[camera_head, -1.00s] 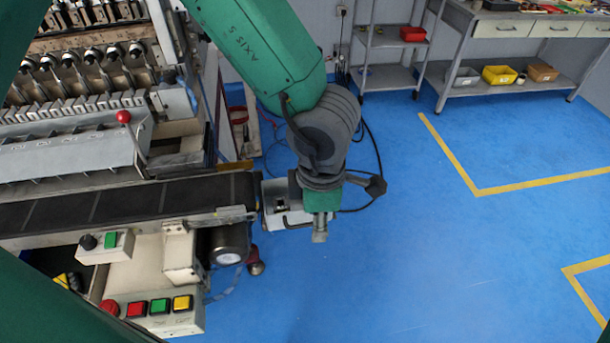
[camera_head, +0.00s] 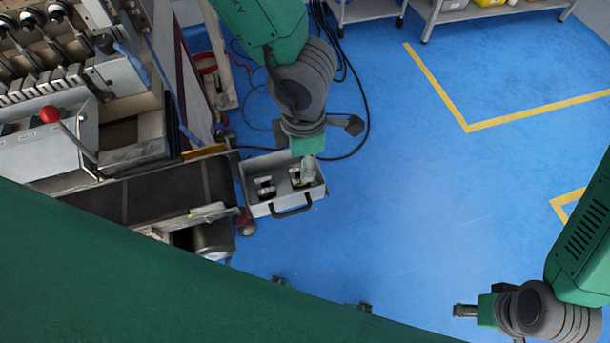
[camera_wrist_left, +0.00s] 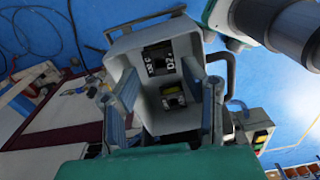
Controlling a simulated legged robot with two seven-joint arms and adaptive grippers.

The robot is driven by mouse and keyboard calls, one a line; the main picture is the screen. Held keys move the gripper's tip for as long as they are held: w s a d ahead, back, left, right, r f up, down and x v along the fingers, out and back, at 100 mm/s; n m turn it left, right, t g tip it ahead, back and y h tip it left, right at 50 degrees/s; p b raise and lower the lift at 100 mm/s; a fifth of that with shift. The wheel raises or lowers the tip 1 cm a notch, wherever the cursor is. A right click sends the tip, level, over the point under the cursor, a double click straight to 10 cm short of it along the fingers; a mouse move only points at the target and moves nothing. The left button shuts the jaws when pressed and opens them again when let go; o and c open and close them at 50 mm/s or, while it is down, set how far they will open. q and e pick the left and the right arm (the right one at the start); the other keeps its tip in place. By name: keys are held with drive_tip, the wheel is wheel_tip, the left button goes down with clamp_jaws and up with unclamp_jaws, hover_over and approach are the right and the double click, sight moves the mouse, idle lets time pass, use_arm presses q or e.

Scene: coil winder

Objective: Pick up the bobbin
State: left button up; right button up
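A grey bin with a handle (camera_head: 262,208) stands at the end of the conveyor. Two small dark-and-light pieces, apparently bobbins, lie in it, one at its left (camera_head: 265,187) and one farther right (camera_head: 295,178). My left gripper (camera_head: 308,169) hangs over the bin's right part, beside the right piece. In the left wrist view its fingers (camera_wrist_left: 168,88) are spread apart, open, with the bin (camera_wrist_left: 128,62) beyond them. Two dark labelled pieces (camera_wrist_left: 158,60) (camera_wrist_left: 173,96) show inside the bin, between the fingers. My right gripper (camera_head: 466,310) is at the lower right, far from the bin; its fingertip gap is unclear.
The conveyor belt (camera_head: 150,195) and the winder with a red-knobbed lever (camera_head: 50,114) stand left of the bin. Cables (camera_head: 368,110) lie on the floor behind it. Blue floor (camera_head: 400,220) to the right is clear. Shelves stand at the top.

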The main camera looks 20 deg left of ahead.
sight(295, 175)
use_arm(q)
drive_tip(key=shift+a+f, duration=0.15)
drive_tip(key=shift+f, duration=0.25)
drive_tip(key=shift+s+a+f, duration=0.1)
drive_tip(key=shift+a+f, duration=0.1)
drive_tip(key=shift+a, duration=0.1)
drive_tip(key=f, duration=0.2)
drive_tip(key=a+f+b, duration=0.1)
drive_tip(key=f, duration=0.1)
drive_tip(key=shift+s+a+f, duration=0.15)
drive_tip(key=shift+f, duration=0.2)
drive_tip(key=shift+d+f, duration=0.15)
drive_tip(key=shift+d, duration=0.7)
drive_tip(key=shift+c, duration=1.3)
drive_tip(key=c, duration=0.5)
drive_tip(key=shift+o, duration=0.2)
drive_tip(key=shift+a, duration=0.6)
drive_tip(key=shift+a+r, duration=0.1)
drive_tip(key=shift+r, duration=0.1)
wheel_tip(295, 175, up, 10)
drive_tip(key=p, duration=0.2)
drive_tip(key=shift+f, duration=0.15)
use_arm(e)
drive_tip(key=shift+a+r, duration=0.6)
drive_tip(key=shift+a, duration=0.05)
